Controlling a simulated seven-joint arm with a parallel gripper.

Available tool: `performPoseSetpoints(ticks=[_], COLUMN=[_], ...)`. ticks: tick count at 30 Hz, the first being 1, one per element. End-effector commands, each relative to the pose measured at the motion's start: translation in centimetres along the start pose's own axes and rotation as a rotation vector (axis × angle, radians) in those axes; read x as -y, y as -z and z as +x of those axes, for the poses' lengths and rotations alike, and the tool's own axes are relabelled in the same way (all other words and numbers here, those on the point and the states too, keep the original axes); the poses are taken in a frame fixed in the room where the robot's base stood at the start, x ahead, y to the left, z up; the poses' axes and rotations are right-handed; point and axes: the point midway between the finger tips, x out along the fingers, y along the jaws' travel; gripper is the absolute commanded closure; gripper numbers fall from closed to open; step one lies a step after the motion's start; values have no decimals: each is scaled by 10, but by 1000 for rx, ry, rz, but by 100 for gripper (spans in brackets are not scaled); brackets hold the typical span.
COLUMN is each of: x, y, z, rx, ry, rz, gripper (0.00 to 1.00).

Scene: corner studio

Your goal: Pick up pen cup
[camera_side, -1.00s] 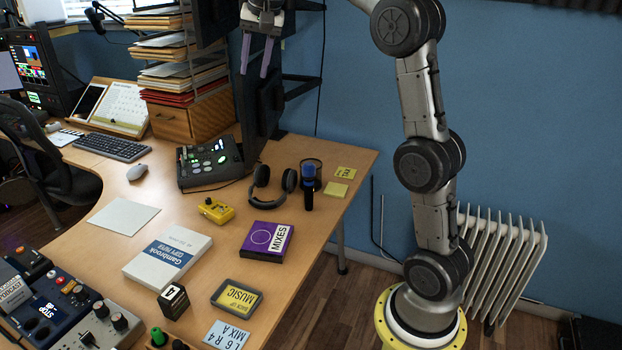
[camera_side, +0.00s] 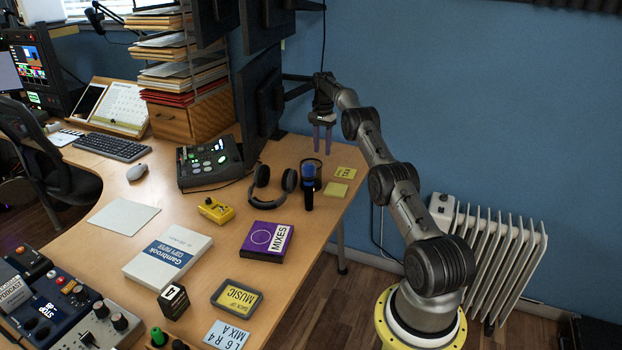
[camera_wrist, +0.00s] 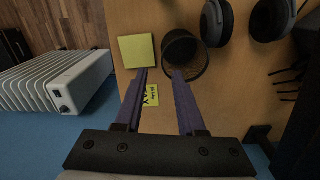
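The pen cup is a dark round cup (camera_side: 313,163) standing upright near the right edge of the desk. A dark, blue-topped upright object (camera_side: 307,187) overlaps it in the side view. In the wrist view the cup (camera_wrist: 185,52) shows from above with its mouth towards me and looks dark and empty inside. My gripper (camera_side: 322,151) points down over the desk, just behind and above the cup. Its purple fingers are apart with nothing between them. In the wrist view my gripper (camera_wrist: 160,74) has its right fingertip overlapping the cup's near rim; the left fingertip is beside the cup.
Black headphones (camera_side: 262,178) lie left of the cup. Yellow sticky notes (camera_side: 336,189) lie to its right, close to the desk edge. A dark monitor (camera_side: 262,95) stands behind on the left. A white radiator (camera_side: 490,255) stands on the floor to the right.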

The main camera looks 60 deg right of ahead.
Motion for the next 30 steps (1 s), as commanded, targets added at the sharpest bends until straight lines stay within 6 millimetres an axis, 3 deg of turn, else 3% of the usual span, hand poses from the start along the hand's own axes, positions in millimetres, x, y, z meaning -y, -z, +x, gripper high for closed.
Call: performPoseSetpoints(ticks=[12, 20, 30], x=[0, 1, 5], y=[0, -1, -5], z=[66, 84, 127], rx=[0, -1, -1], ry=[0, 1, 1], rz=[1, 0, 0], gripper=[61, 61, 61])
